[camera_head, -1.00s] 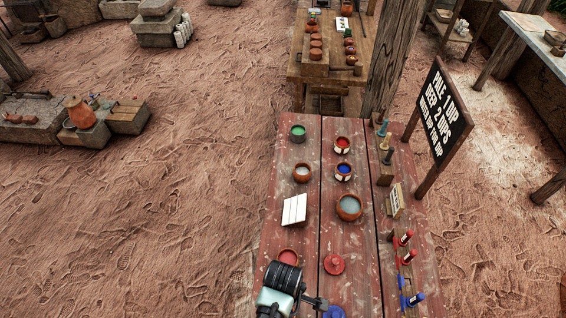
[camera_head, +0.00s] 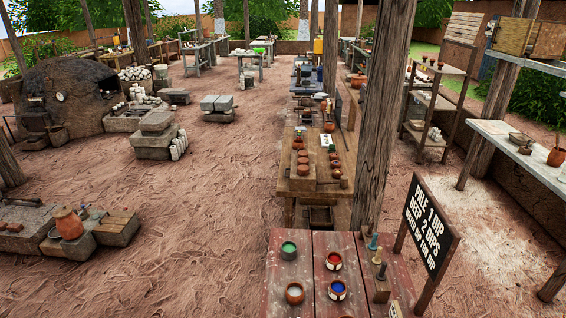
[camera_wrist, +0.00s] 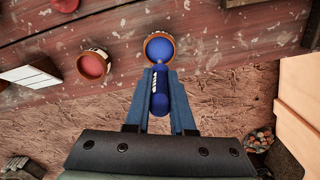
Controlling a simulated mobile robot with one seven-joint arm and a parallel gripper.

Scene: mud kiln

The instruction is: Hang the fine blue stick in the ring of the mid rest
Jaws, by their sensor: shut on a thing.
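In the wrist view my gripper (camera_wrist: 161,74) is shut on a blue stick (camera_wrist: 160,103) with small white marks on its side. The stick lies between the two fingers. Its far end points at a clay cup with blue inside (camera_wrist: 159,36); I cannot tell whether the tip is over or in the cup. My gripper is out of the head view. The mid rest and its ring cannot be made out in either current view.
The head view shows the red table (camera_head: 304,242) with a green cup (camera_head: 289,250), a red cup (camera_head: 334,261), a pale cup (camera_head: 294,293) and a blue cup (camera_head: 338,290). A wooden block with upright sticks (camera_head: 378,289) and a black sign (camera_head: 428,225) stand at right.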

